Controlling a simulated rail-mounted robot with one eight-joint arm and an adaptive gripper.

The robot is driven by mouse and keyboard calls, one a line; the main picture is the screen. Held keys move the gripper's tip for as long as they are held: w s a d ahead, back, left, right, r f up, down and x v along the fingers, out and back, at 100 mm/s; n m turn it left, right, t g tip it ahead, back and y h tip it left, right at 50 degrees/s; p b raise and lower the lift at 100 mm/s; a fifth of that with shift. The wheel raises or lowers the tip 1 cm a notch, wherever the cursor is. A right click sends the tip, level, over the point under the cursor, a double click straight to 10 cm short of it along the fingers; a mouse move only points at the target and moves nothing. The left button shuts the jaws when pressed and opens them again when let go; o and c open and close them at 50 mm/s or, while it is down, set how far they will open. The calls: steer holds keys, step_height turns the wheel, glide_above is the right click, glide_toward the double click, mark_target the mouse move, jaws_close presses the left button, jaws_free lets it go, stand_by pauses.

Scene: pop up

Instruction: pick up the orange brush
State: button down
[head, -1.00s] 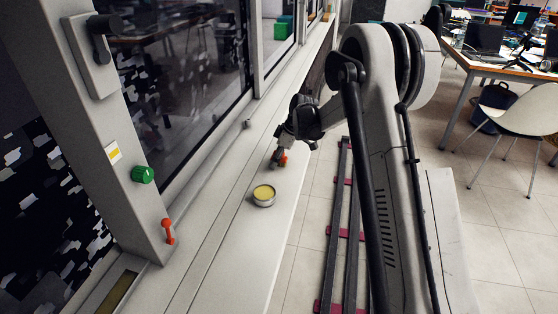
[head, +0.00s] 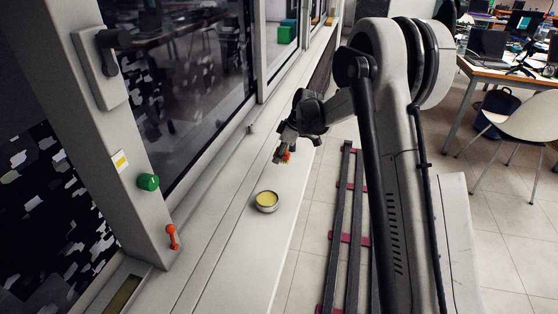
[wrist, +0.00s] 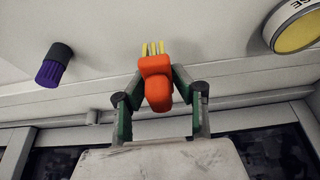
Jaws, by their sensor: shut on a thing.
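The orange brush (wrist: 156,82) has an orange handle and yellow bristles. In the wrist view it sits between the two fingers of my gripper (wrist: 157,95), which are shut on it from both sides. In the head view my gripper (head: 283,156) is over the white ledge (head: 232,255), beyond the round tin. Only a small orange patch of the brush (head: 287,155) shows there beside the fingers. The brush appears to be held a little above the ledge.
A round tin with a yellow top (head: 267,200) stands on the ledge; it also shows in the wrist view (wrist: 297,30). A dark-handled brush with purple bristles (wrist: 54,66) lies at the left in the wrist view. The window frame (head: 140,210) borders the ledge.

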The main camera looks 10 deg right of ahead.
steer(key=s+a+r+p, duration=0.2)
steer(key=s+a+r, duration=0.4)
steer(key=a, duration=0.3)
steer(key=shift+s+a+r, duration=0.25)
steer(key=shift+a+r, duration=0.1)
steer(key=shift+r, duration=0.05)
steer(key=c, duration=2.1)
jaws_free()
steer(key=c, duration=0.3)
steer(key=shift+p, duration=0.3)
steer(key=shift+c, duration=0.2)
